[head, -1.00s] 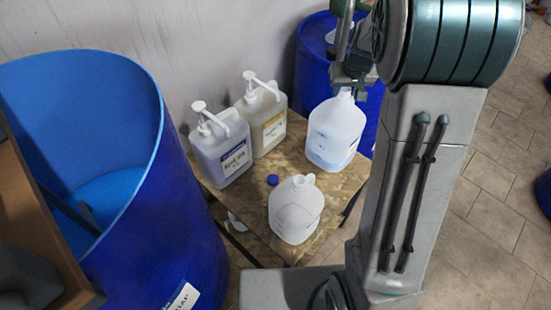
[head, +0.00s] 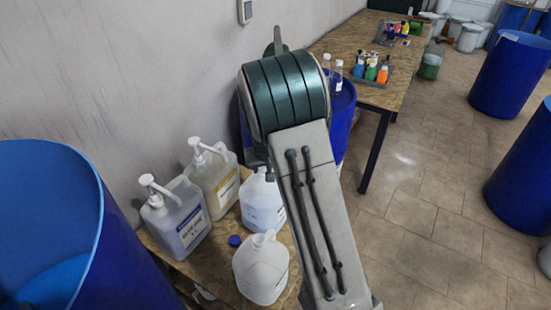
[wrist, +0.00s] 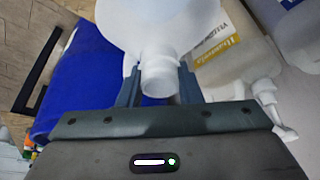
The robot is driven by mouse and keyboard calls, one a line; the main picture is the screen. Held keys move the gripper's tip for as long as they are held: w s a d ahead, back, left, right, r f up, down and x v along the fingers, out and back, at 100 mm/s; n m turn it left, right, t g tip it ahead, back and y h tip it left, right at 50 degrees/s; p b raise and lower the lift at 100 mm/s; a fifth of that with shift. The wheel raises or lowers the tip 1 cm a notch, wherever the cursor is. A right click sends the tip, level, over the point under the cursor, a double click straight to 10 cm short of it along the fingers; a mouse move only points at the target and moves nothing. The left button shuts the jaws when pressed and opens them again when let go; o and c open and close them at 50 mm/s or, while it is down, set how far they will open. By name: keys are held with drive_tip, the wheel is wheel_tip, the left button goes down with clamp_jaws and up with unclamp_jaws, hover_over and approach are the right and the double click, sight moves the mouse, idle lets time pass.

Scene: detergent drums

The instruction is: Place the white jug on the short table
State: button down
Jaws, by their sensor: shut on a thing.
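A white translucent jug (wrist: 160,25) fills the top of the wrist view, with its neck between the two fingers of my gripper (wrist: 159,85). My gripper is shut on this neck. In the head view the same jug (head: 262,205), with a faint bluish tint, is at the back of a small chipboard-topped table (head: 222,283), partly hidden by my arm. I cannot tell whether its base touches the tabletop. A second white jug (head: 262,268) stands in front of it. My gripper is mostly hidden behind my arm in the head view.
Blue drums stand at left (head: 130,255) and behind my arm (head: 342,120). A longer table (head: 345,45) holds bottles at the back.

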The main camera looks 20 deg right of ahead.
sight(256, 176)
drive_tip(key=shift+w+a+f, duration=0.3)
drive_tip(key=shift+a, duration=0.3)
drive_tip(key=shift+w+a+f, duration=0.25)
drive_tip(key=shift+a+f, duration=0.05)
drive_tip(key=shift+a, duration=0.25)
drive_tip(key=shift+f+p, duration=0.55)
drive_tip(key=shift+f, duration=1.65)
drive_tip(key=c, duration=1)
unclamp_jaws()
drive_tip(key=shift+s, duration=0.1)
drive_tip(key=shift+r, duration=0.1)
